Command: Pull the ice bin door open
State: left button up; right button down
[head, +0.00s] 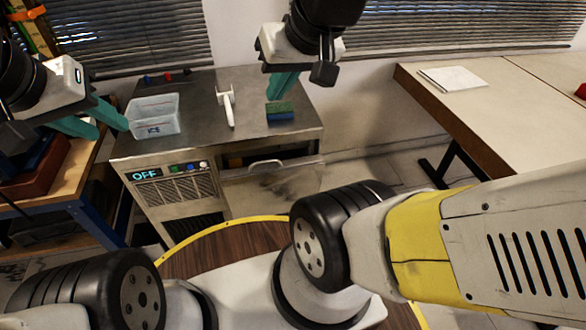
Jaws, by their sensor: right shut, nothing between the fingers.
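The ice bin door (270,190) is the metal panel at the front right of the steel ice machine (190,92). It has a pale bar handle (265,163) near its top edge. A dark gap shows between the counter and the door's top edge, so the door looks tilted a little outward; how far is hard to tell.
On the counter are a clear plastic tub (153,117), a white scoop-like tool (228,106) and a green-blue sponge (280,111). An OFF display (145,175) and vents are left of the door. A table (480,105) with paper stands right. Floor shows beside the machine.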

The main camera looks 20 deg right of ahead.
aim_at(266, 188)
jog(key=z, duration=0.55)
jog(key=j+z, duration=0.2)
jog(key=j, duration=0.15)
jog(key=k+j+z, duration=0.1)
jog(key=j+z, duration=0.15)
jog(key=j, duration=0.15)
jog(key=k+j+z, duration=0.2)
jog(key=j, duration=0.15)
jog(key=j+z, duration=0.2)
jog(key=j, duration=0.15)
